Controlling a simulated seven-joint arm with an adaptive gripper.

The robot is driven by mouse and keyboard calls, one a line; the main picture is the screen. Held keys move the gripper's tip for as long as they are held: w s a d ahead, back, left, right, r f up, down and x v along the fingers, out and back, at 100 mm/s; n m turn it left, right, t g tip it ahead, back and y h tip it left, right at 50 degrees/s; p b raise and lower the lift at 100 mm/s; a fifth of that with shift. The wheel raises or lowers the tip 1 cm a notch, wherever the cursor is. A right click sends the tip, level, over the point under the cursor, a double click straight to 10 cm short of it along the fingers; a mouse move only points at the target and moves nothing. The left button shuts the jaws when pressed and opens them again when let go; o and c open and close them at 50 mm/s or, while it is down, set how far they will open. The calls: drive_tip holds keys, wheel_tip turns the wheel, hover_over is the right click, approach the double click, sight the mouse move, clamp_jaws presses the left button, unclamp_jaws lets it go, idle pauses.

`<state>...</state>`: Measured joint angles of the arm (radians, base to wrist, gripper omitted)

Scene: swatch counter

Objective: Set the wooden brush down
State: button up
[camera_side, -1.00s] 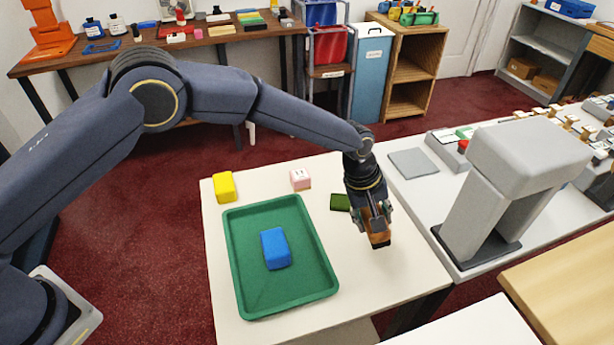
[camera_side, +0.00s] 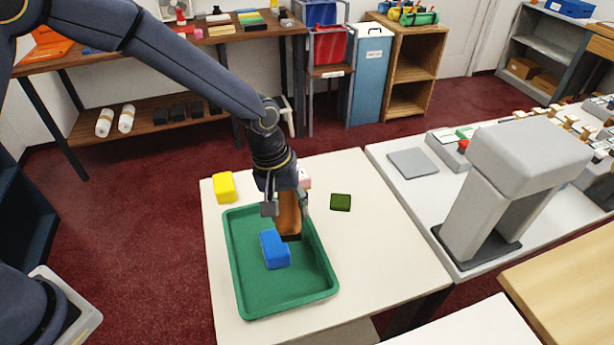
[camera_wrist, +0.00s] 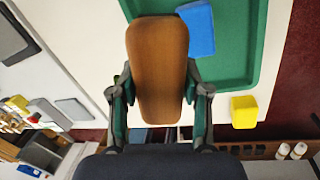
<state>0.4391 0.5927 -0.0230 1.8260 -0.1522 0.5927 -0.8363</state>
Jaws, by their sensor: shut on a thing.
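The wooden brush (camera_side: 289,214) is brown with a dark lower end. My gripper (camera_side: 286,206) is shut on it and holds it upright over the green tray's right part, close to the blue block. In the wrist view the brush (camera_wrist: 157,70) fills the space between the fingers of my gripper (camera_wrist: 158,95). The green tray (camera_side: 258,297) lies on the white table; a blue block (camera_side: 275,250) lies in it and also shows in the wrist view (camera_wrist: 198,28). Whether the brush touches the tray floor I cannot tell.
A yellow block (camera_side: 224,187) stands behind the tray at the left. A pink block (camera_side: 304,177) is partly hidden behind my gripper. A dark green block (camera_side: 340,202) lies to the right. The white table (camera_side: 385,260) is clear at its right front.

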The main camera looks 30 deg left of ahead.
drive_tip(key=w+a+n+y, duration=0.1)
drive_tip(key=w+a+n, duration=0.15)
drive_tip(key=a, duration=1.65)
drive_tip(key=shift+n+g, duration=0.35)
drive_tip(key=shift+g, duration=0.05)
drive_tip(key=w+f, duration=0.2)
drive_tip(key=w, duration=0.2)
drive_tip(key=w+f, duration=0.5)
drive_tip(key=w, duration=0.2)
drive_tip(key=shift+w+d+f, duration=0.3)
drive_tip(key=shift+w+f, duration=0.45)
drive_tip(key=shift+w+f+y, duration=0.2)
drive_tip(key=shift+f+y, duration=0.1)
drive_tip(key=shift+f, duration=1.45)
drive_tip(key=o, duration=1.2)
drive_tip(key=shift+f, duration=0.15)
